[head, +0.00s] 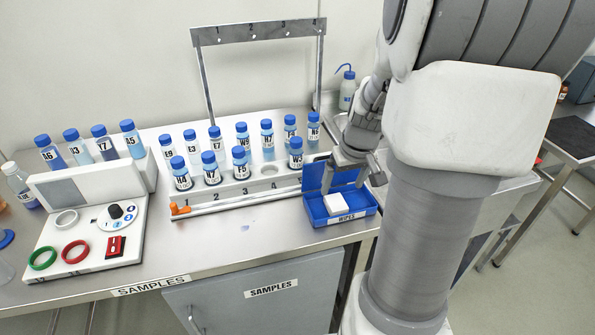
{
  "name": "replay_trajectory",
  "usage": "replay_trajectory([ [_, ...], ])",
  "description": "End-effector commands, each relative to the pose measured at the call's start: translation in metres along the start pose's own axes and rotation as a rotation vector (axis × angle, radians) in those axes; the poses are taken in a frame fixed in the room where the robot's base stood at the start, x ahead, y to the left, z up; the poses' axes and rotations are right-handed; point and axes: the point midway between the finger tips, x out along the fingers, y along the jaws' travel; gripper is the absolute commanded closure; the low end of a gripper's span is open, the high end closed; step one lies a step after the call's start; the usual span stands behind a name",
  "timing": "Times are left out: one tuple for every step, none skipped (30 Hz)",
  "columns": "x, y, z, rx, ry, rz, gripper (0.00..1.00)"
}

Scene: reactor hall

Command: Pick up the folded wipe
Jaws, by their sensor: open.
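The folded wipe (336,203) is a small white square pad. It lies in a blue open tray labelled WIPES (340,220) at the right front of the steel bench. My gripper (351,184) is open, above the back part of the tray and just behind and right of the wipe. It looks empty, and it seems apart from the wipe, though the height between them is hard to judge. My arm hides part of the bench right of the tray.
A white rack (258,185) with several blue-capped vials stands left of the tray. A metal frame (258,32) rises behind it. A white device (95,215) with a knob and coloured rings is at the left. A wash bottle (347,90) stands behind my gripper. Bare bench (230,245) lies in front.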

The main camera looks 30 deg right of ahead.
Motion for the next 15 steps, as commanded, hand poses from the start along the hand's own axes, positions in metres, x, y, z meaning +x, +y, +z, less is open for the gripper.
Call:
replay_trajectory([
  [0.01,0.0,0.001,0.001,-0.004,-0.003,0.07],
  [0.015,0.0,0.001,0.0,-0.003,-0.002,0.07],
  [0.019,0.0,0.001,0.0,-0.003,-0.002,0.07],
  [0.022,0.0,0.001,0.0,-0.002,-0.002,0.07],
  [0.024,0.0,0.0,0.0,-0.001,-0.001,0.07],
  [0.027,0.0,0.0,0.0,-0.001,-0.001,0.07],
  [0.028,0.0,0.0,0.0,-0.001,-0.001,0.07],
  [0.029,0.0,0.0,0.0,-0.001,-0.001,0.07],
  [0.03,0.0,0.0,0.0,-0.001,-0.001,0.07],
  [0.032,0.0,0.0,0.0,-0.001,-0.001,0.07],
  [0.034,0.0,0.0,0.0,-0.001,-0.001,0.07],
  [0.039,0.0,0.0,0.0,-0.001,-0.001,0.07],
  [0.043,0.0,0.0,0.0,-0.002,-0.002,0.07],
  [0.047,0.0,0.0,0.0,-0.003,-0.002,0.07],
  [0.053,0.001,-0.001,0.0,-0.003,-0.002,0.07],
])
